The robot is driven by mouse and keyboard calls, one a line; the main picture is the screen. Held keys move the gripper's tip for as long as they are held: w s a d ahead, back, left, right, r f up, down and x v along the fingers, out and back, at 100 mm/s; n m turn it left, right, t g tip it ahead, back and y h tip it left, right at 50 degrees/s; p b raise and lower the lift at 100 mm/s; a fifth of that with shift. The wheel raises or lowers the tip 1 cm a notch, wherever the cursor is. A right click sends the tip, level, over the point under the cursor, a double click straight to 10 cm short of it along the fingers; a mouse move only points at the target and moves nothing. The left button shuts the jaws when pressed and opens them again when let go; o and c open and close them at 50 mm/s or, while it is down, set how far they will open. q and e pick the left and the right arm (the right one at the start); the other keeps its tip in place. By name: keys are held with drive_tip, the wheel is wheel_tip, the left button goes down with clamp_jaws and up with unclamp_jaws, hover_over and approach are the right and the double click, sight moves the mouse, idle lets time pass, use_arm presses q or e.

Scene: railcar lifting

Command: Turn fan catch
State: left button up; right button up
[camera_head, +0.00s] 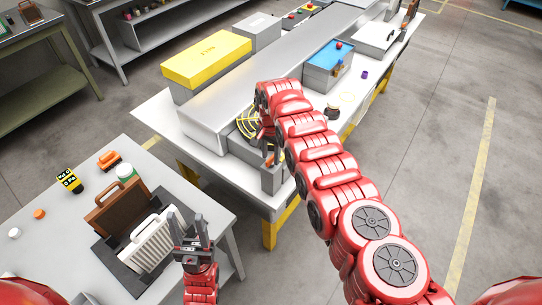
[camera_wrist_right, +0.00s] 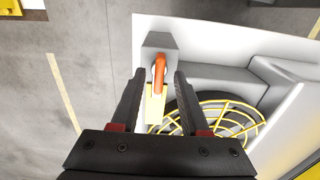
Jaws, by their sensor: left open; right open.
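The fan catch, an orange lever (camera_wrist_right: 159,70) on a grey block with a yellow strip below it, shows in the right wrist view. The fan's round yellow grille (camera_wrist_right: 230,118) lies to its right; the grille also shows in the head view (camera_head: 246,122), partly hidden by my right arm. My right gripper (camera_wrist_right: 158,78) is open, and the lever appears between its fingertips. I cannot tell whether they touch it. In the head view my right gripper (camera_head: 267,144) is at the near end of the long grey unit. My left gripper (camera_head: 188,228) is open and empty, beside a white ribbed panel.
The white ribbed panel (camera_head: 153,242) and a brown case (camera_head: 117,205) stand in a dark tray on the near-left table. A yellow box (camera_head: 206,59) and a blue-topped box (camera_head: 327,62) flank the long grey unit (camera_head: 215,98). Open floor lies to the right.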

drive_tip(key=shift+f, duration=0.25)
clamp_jaws()
